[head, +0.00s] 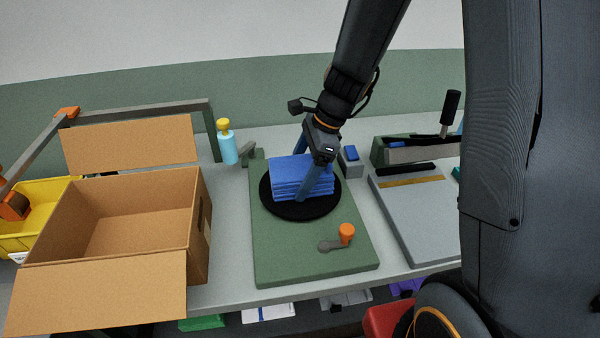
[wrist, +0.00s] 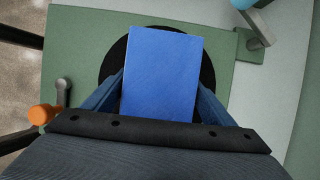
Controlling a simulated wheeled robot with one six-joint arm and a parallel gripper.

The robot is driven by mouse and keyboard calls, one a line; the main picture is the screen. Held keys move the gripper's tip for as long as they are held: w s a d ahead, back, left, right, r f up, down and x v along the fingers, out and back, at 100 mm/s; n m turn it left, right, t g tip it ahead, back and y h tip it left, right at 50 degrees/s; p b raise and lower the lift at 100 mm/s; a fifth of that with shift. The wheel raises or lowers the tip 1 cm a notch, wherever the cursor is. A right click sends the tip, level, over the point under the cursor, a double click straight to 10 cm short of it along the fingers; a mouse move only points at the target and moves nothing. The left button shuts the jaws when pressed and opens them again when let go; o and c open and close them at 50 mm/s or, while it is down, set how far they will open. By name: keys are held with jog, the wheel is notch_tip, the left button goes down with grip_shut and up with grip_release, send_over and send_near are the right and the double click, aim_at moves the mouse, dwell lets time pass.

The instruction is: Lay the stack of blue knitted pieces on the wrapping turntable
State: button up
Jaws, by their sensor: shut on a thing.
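The stack of blue knitted pieces (head: 300,177) is over the round black plate of the wrapping turntable (head: 278,209), which sits on a green base. In the head view the stack appears on the plate or just above it; I cannot tell whether it touches. My gripper (head: 318,180) reaches down from above and is shut on the stack, with one finger showing at its front right side. In the wrist view the stack (wrist: 161,70) lies between my two fingers (wrist: 160,98), with the black plate (wrist: 112,62) showing behind it.
An open cardboard box (head: 130,225) stands to the left, with a yellow crate (head: 42,205) beyond it. An orange-knobbed crank (head: 346,233) is on the green base's front. A blue bottle (head: 228,147) stands behind. A grey press-like device (head: 415,205) is at right.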

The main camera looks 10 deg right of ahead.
jog(key=o, duration=1.4)
jog(key=shift+b+v, duration=0.65)
jog(key=shift+v, duration=3.25)
